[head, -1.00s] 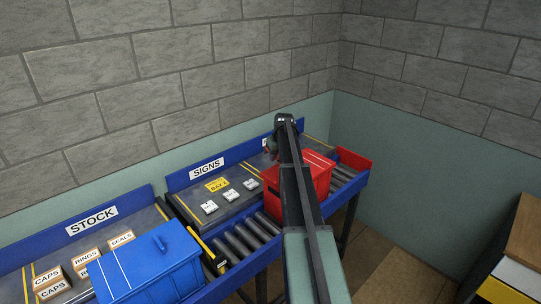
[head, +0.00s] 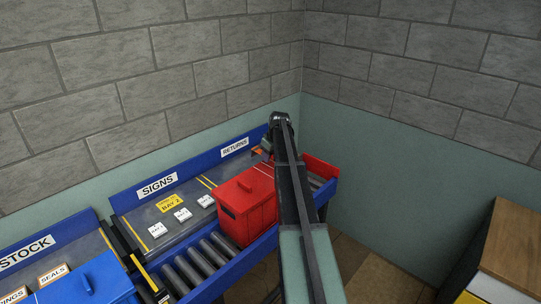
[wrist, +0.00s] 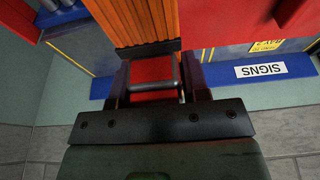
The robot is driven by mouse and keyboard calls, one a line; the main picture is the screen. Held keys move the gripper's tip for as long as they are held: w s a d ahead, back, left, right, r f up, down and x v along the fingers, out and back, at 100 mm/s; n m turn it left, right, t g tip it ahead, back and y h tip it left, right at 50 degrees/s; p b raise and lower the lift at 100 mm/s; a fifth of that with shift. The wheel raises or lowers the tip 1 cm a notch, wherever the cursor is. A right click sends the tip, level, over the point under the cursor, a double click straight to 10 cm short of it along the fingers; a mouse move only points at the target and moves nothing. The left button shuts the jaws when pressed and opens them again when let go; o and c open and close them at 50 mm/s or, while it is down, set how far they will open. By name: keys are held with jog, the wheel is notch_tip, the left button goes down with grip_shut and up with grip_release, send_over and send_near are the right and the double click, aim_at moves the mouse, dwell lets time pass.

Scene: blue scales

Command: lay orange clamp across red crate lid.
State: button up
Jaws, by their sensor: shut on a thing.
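The red crate (head: 240,212) with its closed red lid (head: 247,184) stands on the blue-framed conveyor, left of my arm in the head view. Its red side shows at the upper right of the wrist view (wrist: 225,18). My gripper (head: 262,149) is behind the crate's far right part, over the back of the bench. In the wrist view my gripper (wrist: 153,72) is shut on the ribbed orange clamp (wrist: 138,20), which extends past the top edge. Only a small bit of the clamp shows in the head view, and my arm hides part of the crate's right side.
White sign blocks (head: 182,214) and a yellow bay card (head: 170,203) lie on the bench left of the crate. Bare rollers (head: 195,262) lie in front of them. A red end wall (head: 322,173) stands right of my arm. A blue crate (head: 85,284) is at lower left.

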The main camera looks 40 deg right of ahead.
aim_at(269, 172)
notch_tip(269, 172, down, 7)
jog(key=b, duration=0.6)
jog(key=shift+r, duration=0.15)
jog(key=shift+s+a+r, duration=0.1)
jog(key=shift+s, duration=0.1)
